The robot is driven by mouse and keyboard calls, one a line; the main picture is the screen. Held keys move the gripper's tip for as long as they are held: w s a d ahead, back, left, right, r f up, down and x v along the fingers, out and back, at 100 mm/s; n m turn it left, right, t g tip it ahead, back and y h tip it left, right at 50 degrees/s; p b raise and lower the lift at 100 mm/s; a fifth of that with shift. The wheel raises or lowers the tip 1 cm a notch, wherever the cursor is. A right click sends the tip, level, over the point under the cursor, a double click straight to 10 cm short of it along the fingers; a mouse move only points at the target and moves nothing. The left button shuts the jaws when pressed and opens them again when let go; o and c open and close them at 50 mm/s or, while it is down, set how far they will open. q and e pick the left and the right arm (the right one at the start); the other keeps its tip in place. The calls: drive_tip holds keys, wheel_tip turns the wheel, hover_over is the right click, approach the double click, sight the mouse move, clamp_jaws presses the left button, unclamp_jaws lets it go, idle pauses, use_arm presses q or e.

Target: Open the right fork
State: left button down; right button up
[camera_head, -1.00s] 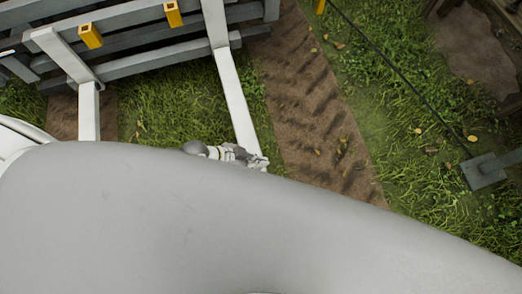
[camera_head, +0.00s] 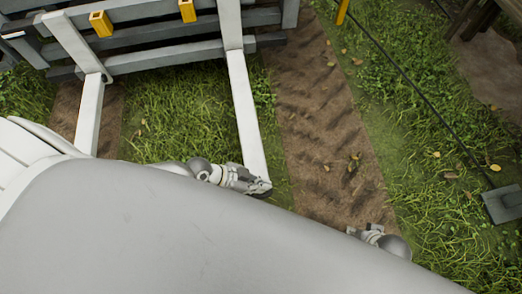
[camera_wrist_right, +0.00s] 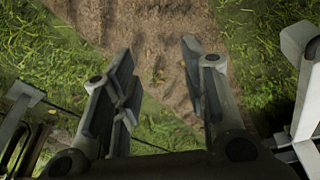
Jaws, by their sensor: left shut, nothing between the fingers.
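The right fork (camera_head: 246,120) is a long pale bar that runs from the grey frame down towards me in the head view. The left fork (camera_head: 88,118) is a similar bar to its left. My left gripper (camera_head: 262,187) is shut and empty at the near end of the right fork; I cannot tell whether it touches. My right gripper (camera_head: 358,233) shows only partly over the dirt strip, right of the fork. In the right wrist view its two fingers (camera_wrist_right: 160,92) stand apart with nothing between them.
The slatted grey frame (camera_head: 170,52) with yellow brackets (camera_head: 101,23) stands at the top left. A dirt strip (camera_head: 325,120) runs between grass areas. A dark cable or rod leads to a grey plate (camera_head: 502,203) at the right. A pale upright part shows at the right wrist view's right edge.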

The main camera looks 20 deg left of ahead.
use_arm(q)
drive_tip(key=f, duration=0.1)
drive_tip(key=f+b, duration=0.2)
drive_tip(key=shift+s+d+f, duration=0.15)
drive_tip(key=shift+s+f, duration=0.15)
drive_tip(key=shift+f+b, duration=0.15)
drive_tip(key=shift+b, duration=0.2)
use_arm(e)
drive_tip(key=w+v, duration=0.1)
drive_tip(key=v, duration=0.9)
drive_tip(key=shift+r+t, duration=0.3)
drive_tip(key=shift+r, duration=0.05)
drive_tip(key=shift+d, duration=0.1)
use_arm(q)
drive_tip(key=shift+d+r, duration=0.1)
drive_tip(key=shift+r, duration=0.1)
drive_tip(key=s+a+r+p, duration=0.4)
drive_tip(key=s+r+p, duration=0.1)
drive_tip(key=r, duration=0.5)
drive_tip(key=shift+s+a+r+p, duration=0.2)
drive_tip(key=shift+s+a+p, duration=0.2)
drive_tip(key=shift+p, duration=0.25)
use_arm(e)
wheel_tip(320, 180, down, 18)
drive_tip(key=s+g, duration=0.1)
drive_tip(key=shift+s+a+f, duration=0.2)
drive_tip(key=shift+s+a, duration=0.15)
drive_tip(key=shift+a, duration=0.05)
